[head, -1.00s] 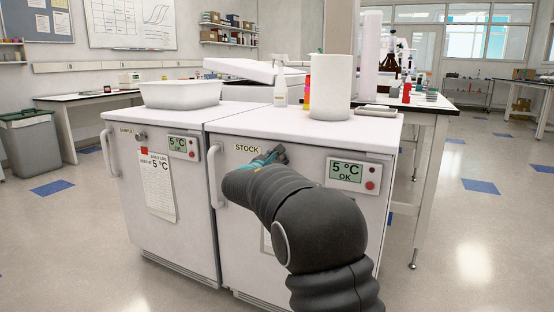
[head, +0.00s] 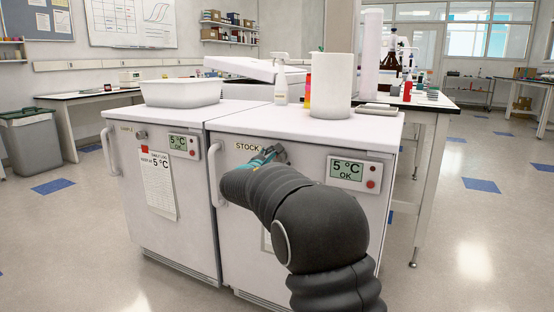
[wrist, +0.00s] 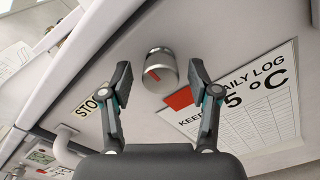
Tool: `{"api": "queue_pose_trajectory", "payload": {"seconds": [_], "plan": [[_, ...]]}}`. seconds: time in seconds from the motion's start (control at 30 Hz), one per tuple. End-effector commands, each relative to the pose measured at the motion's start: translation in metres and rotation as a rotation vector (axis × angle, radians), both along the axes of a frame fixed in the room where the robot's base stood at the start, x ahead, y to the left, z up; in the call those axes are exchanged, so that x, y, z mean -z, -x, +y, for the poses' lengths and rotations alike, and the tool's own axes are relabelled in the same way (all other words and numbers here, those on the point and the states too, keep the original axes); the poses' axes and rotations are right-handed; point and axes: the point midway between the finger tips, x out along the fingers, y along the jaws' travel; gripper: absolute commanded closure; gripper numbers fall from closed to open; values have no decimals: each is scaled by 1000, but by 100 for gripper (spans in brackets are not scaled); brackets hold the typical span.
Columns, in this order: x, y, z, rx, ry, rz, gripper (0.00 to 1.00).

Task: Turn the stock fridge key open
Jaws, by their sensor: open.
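The stock fridge (head: 240,230) is the right one of two white fridges, with a STOCK label (head: 247,147) on its door. In the wrist view its key knob (wrist: 161,72) is a grey metal cylinder with a red mark, on the door between the STOCK label (wrist: 90,108) and the daily log sheet (wrist: 250,100). My gripper (wrist: 160,82) is open, with one finger on each side of the knob and gaps between. In the head view my gripper (head: 270,153) is at the upper door; the arm hides much of the door and the knob is hard to make out.
The stock fridge has a handle (head: 214,175) at its left and a 5 °C OK display (head: 346,171) at its right. The sample fridge (head: 150,225) stands on the left. A white cylinder (head: 333,85) and a spray bottle (head: 281,80) stand on top.

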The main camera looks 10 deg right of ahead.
Motion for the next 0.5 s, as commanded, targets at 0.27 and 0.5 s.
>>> {"api": "queue_pose_trajectory", "payload": {"seconds": [0.27,0.5], "plan": [[-1,42,32,-4,0,0,39],[-1,74,56,-4,1,0,39]]}}
